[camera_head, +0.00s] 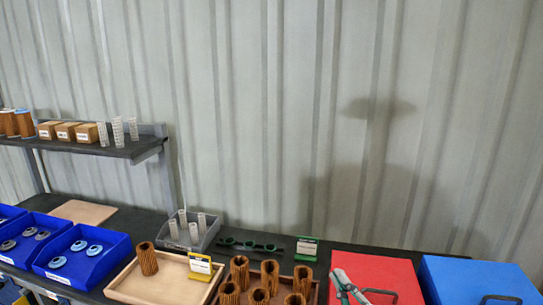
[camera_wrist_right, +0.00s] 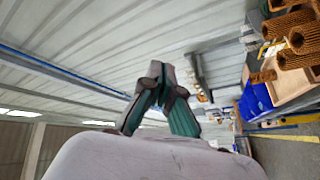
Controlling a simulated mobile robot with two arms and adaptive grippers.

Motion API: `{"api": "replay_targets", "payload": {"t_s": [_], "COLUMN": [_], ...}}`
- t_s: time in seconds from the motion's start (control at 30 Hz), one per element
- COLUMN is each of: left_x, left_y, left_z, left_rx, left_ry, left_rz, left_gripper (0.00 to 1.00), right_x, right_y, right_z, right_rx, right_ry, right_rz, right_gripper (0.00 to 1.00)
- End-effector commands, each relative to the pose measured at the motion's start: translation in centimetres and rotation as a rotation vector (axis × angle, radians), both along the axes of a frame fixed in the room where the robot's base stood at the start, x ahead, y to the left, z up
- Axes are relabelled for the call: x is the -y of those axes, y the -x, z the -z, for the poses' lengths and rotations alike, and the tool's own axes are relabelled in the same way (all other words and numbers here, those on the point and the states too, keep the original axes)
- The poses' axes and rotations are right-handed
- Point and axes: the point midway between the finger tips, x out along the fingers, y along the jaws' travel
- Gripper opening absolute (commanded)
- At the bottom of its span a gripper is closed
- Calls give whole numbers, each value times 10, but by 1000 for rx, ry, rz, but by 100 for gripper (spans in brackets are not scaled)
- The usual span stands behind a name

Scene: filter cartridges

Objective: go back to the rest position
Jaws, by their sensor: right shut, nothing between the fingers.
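My right gripper (camera_head: 342,280) shows low in the head view, in front of the red case. Its grey and teal fingers are together with nothing between them. In the right wrist view the same gripper (camera_wrist_right: 157,72) points up the picture, its tips meeting in front of the ribbed wall. My left gripper is in neither view.
Brown pleated cartridges (camera_head: 258,296) stand in a wooden tray at the bottom middle; another cartridge (camera_head: 148,259) stands in the tray (camera_head: 163,290) left of it. Blue bins (camera_head: 83,273), a clear bin (camera_head: 190,243), a red case (camera_head: 385,268) and a blue case (camera_head: 480,277) line the bench.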

Motion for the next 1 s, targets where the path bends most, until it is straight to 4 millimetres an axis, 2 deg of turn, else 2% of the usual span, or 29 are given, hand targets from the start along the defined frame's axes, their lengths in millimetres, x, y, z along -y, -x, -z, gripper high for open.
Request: {"api": "replay_targets", "payload": {"t_s": [0.03, 0.13, 0.2, 0.3, 0.4, 0.5, 0.8, 0.83, 1.0], "left_x": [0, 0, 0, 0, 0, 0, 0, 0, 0], "left_y": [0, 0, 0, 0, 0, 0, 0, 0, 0], "left_z": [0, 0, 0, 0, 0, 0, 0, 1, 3], "left_rx": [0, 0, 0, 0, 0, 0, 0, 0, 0], "left_ry": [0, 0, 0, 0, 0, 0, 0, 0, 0], "left_rz": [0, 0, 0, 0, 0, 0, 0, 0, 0], "left_gripper": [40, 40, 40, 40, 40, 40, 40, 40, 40], "right_x": [20, 56, 71, 80, 81, 80, 67, 66, 65], "right_y": [8, 36, 65, 108, 145, 179, 270, 274, 260], "right_z": [24, 83, 123, 165, 192, 211, 238, 243, 293], "right_rx": [-128, -417, -615, -847, -1025, -1171, -1533, -1555, -1562], "right_ry": [-93, -238, -305, -363, -393, -412, -436, -433, -422], "right_rz": [101, 293, 394, 484, 535, 567, 605, 607, 612], "right_gripper": [0, 0, 0, 0, 0, 0, 0, 0, 0]}}
